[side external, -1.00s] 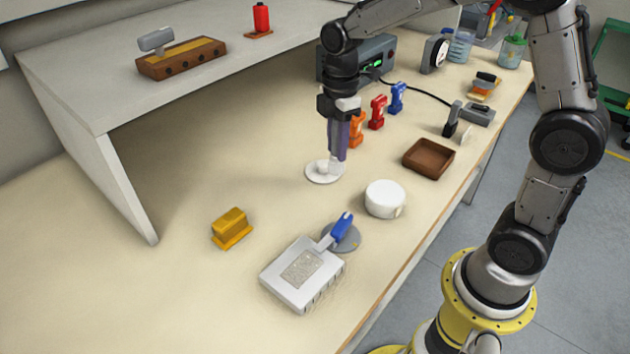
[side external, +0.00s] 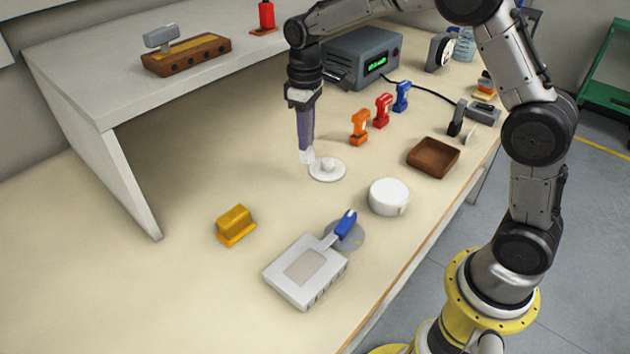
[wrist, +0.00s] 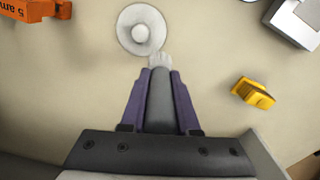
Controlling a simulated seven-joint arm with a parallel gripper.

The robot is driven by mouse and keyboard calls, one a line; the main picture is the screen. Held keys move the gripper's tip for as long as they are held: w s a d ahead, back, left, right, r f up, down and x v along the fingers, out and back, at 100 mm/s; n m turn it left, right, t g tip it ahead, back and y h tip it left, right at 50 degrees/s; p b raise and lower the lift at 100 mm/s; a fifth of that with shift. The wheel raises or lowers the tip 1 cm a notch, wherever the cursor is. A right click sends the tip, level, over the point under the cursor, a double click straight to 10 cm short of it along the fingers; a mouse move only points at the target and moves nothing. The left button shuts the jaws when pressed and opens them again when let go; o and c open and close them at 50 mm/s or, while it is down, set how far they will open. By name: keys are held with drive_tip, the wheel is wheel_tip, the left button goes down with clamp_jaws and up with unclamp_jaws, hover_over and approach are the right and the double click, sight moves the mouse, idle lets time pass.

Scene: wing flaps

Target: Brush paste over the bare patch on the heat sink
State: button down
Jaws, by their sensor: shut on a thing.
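My gripper (side external: 305,135) has purple fingers and is shut on a brush. The brush's grey handle lies between the fingers in the wrist view, with pale bristles (wrist: 160,59) beyond the fingertips. The brush (side external: 307,157) points down just left of a round white dish (side external: 327,176) with a white knob-like mound in its middle. I cannot tell whether the bristles touch the table. The dish also shows in the wrist view (wrist: 126,35). The heat sink (side external: 322,287) is a pale box with a beige-grey rectangular patch (side external: 305,267) on top, nearer the front. It is partly visible in the wrist view (wrist: 292,21).
A blue-handled tool (side external: 346,223) rests over a grey disc (side external: 350,240) against the heat sink. A yellow block (side external: 235,226) stands to the left. A white round container (side external: 388,197) and brown tray (side external: 433,157) are right of the dish. The shelf (side external: 95,105) stands behind left.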

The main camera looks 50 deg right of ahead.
drive_tip(key=shift+s+a+m+g, duration=0.15)
drive_tip(key=shift+s+m+g, duration=0.1)
drive_tip(key=shift+m+g, duration=0.05)
drive_tip(key=s+a+r+g, duration=0.1)
drive_tip(key=s+a, duration=0.6)
drive_tip(key=a, duration=0.3)
drive_tip(key=s+a+r+g+y, duration=0.1)
drive_tip(key=s+a+r, duration=0.1)
drive_tip(key=s+a, duration=0.6)
drive_tip(key=shift+a+y, duration=0.3)
drive_tip(key=shift+a, duration=0.9)
drive_tip(key=shift+r, duration=0.1)
drive_tip(key=shift+f, duration=2.25)
drive_tip(key=shift+f, duration=0.55)
idle(0.4)
drive_tip(key=shift+d, duration=0.2)
